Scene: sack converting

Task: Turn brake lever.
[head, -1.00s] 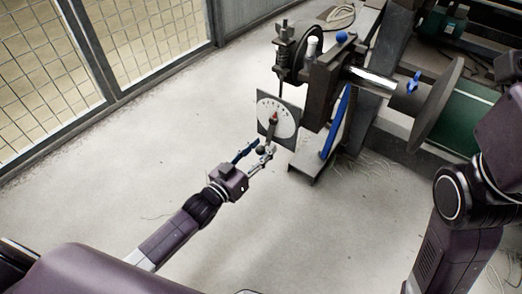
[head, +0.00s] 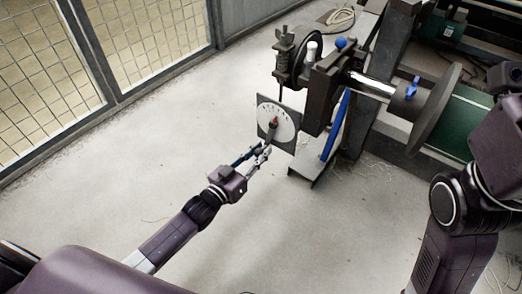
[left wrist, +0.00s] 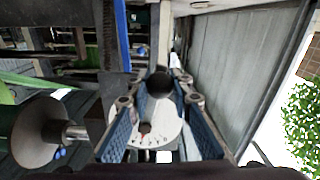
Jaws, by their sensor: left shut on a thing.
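The brake lever (head: 271,130) is a short dark handle with a red pointer tip, in front of a white round dial (head: 287,124) on a grey square plate. In the left wrist view its round black end (left wrist: 160,83) sits between the fingers, with the dial (left wrist: 166,122) and red tip behind it. My left gripper (head: 262,151) reaches up from the lower left to the lever's lower end. Its blue-padded fingers (left wrist: 160,98) are shut on that end. My right gripper is out of view.
The dial hangs on a dark machine frame (head: 322,88) with a steel shaft, a large grey disc (head: 436,108) and a blue bar (head: 336,125). A mesh fence (head: 150,35) runs along the left. The concrete floor (head: 100,185) around my left arm is clear.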

